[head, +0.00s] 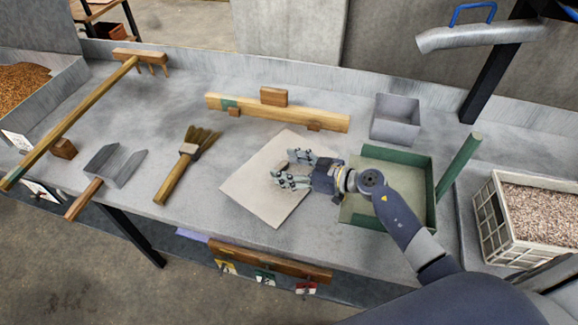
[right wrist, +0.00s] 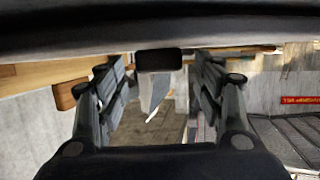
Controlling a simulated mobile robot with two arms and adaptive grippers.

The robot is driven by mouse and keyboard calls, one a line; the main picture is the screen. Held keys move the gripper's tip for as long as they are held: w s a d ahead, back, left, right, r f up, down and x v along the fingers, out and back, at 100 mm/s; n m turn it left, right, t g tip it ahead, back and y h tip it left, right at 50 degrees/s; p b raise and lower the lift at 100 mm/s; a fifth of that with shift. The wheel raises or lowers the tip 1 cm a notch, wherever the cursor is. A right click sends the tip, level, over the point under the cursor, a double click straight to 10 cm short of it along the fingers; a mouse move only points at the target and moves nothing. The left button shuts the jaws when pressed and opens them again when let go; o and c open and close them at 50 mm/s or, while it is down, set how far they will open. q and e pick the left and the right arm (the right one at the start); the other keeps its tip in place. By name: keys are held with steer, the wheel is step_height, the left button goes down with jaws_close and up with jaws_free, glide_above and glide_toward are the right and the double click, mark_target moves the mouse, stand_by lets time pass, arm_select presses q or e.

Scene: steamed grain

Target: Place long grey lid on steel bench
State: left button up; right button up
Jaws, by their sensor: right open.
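The long grey lid (head: 480,36), with a blue handle on top, is at the upper right of the head view, beside a black post and above the bench's right part. The steel bench (head: 215,82) is a broad grey top across the head view. My right gripper (head: 282,171) is open over the pale square board on the bench, well left of the lid. A small brown piece shows by its fingers; I cannot tell whether they touch it. In the right wrist view the two fingers (right wrist: 160,92) stand apart with nothing held. My left gripper is not in view.
A green-walled tray (head: 428,163) lies under my right forearm, with a grey box (head: 396,117) behind. A wooden rake (head: 90,105), scoop (head: 125,168), brush (head: 178,170) and bar (head: 325,120) lie leftward and behind. A grain crate (head: 488,213) stands right.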

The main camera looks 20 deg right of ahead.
steer(key=shift+r, duration=0.3)
steer(key=v, duration=1.2)
steer(key=shift+r+p, duration=0.3)
steer(key=shift+r, duration=0.1)
